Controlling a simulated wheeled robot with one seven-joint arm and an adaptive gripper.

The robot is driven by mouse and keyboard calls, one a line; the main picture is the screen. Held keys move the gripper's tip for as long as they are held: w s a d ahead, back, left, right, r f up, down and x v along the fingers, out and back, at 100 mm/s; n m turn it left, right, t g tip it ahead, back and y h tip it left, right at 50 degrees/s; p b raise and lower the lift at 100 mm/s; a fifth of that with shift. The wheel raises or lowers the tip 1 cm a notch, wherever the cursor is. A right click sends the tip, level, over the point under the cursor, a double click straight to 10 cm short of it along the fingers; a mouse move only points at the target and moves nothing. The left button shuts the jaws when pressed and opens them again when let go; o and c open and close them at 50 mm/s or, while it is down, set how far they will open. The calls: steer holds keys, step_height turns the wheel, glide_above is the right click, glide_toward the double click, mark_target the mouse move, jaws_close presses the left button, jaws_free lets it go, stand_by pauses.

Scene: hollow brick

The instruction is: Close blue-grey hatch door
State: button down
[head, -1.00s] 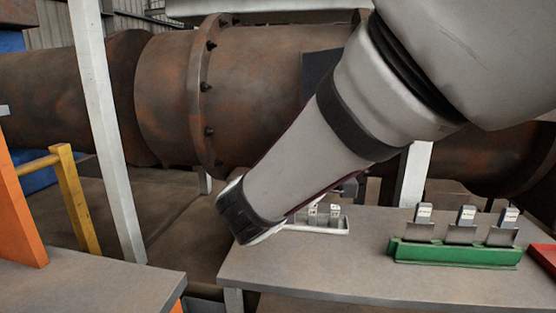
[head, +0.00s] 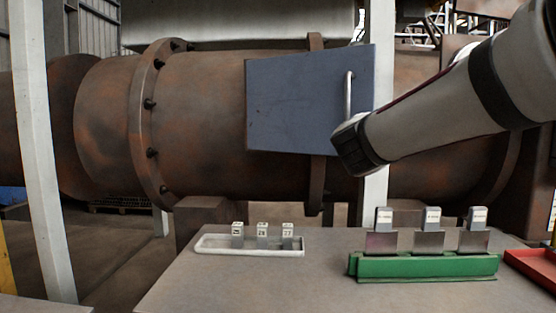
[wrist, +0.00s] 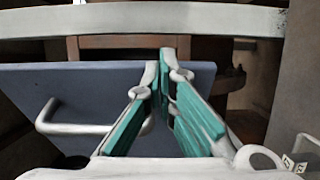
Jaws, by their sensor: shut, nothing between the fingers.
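The blue-grey hatch door (head: 290,100) stands in front of the rusty pipe in the head view. Its right edge looks nearer to me than its left, so it appears to stand ajar. A pale bar handle (head: 348,95) runs upright near its right edge. In the wrist view the door (wrist: 200,85) fills the left and middle, with its handle (wrist: 75,128) left of my gripper. My gripper (wrist: 163,62) is shut and empty, its green-padded fingers over the door near its right edge in that view. I cannot tell whether they touch it. My arm hides the gripper in the head view.
A table (head: 210,290) stands in front of the rusty pipe (head: 205,110). It bears a white tray (head: 250,250) with small labelled blocks, a green rack (head: 425,266) with grey-topped pieces, and a red tray (head: 535,265). White posts (head: 40,170) stand beside the pipe.

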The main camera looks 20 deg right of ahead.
steer(key=b+x, duration=0.5)
steer(key=x, duration=1.2)
steer(key=shift+w+a, duration=0.15)
steer(key=shift+a, duration=0.05)
steer(key=shift+r, duration=0.15)
